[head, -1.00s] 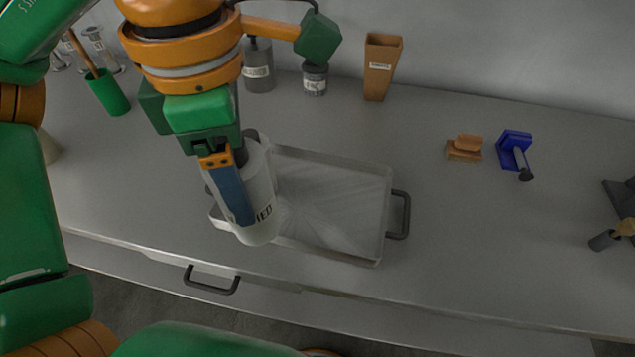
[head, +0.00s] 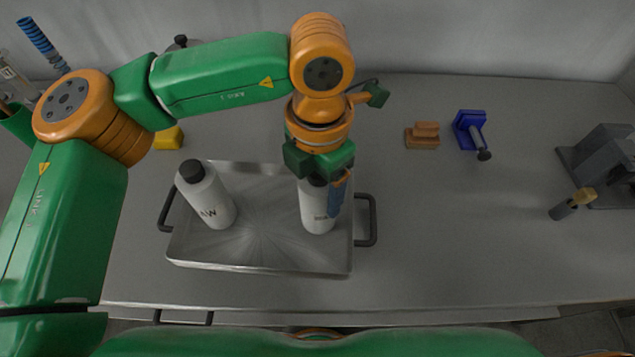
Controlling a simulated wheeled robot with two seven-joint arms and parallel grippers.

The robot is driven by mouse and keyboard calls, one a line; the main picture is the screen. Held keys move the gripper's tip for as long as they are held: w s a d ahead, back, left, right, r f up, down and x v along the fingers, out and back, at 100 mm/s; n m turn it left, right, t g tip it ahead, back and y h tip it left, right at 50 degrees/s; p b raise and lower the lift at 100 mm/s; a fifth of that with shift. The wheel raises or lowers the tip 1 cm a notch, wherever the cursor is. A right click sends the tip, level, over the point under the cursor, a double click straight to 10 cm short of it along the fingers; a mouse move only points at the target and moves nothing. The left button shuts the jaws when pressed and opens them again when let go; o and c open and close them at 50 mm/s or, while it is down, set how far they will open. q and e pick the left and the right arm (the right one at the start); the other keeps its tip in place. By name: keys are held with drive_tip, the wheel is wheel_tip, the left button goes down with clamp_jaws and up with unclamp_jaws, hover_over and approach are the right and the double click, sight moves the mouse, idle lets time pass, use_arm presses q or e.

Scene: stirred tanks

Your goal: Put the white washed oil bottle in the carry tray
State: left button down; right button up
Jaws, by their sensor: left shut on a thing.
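The white washed oil bottle (head: 315,212), with a label starting "WA", is upright inside the right part of the metal carry tray (head: 260,262). My left gripper (head: 328,190) comes down from above and is shut on its upper part, hiding its top. I cannot tell whether its base touches the tray floor. A second white bottle (head: 208,200) with a black cap and a label ending "AW" stands in the left part of the tray, apart from the held one. My right gripper is not in view.
The tray has dark handles at its left and right ends (head: 372,220). An orange-brown block (head: 422,136), a blue fixture (head: 470,130) and a grey device (head: 603,165) stand to the right. A yellow object (head: 168,138) is behind the tray.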

use_arm(q)
drive_tip(key=shift+f, duration=0.35)
drive_tip(key=shift+f, duration=0.1)
drive_tip(key=shift+f+b, duration=0.15)
drive_tip(key=shift+b, duration=0.15)
unclamp_jaws()
drive_tip(key=shift+r, duration=0.2)
wheel_tip(320, 180, up, 12)
drive_tip(key=shift+r+p, duration=0.1)
drive_tip(key=shift+p, duration=0.25)
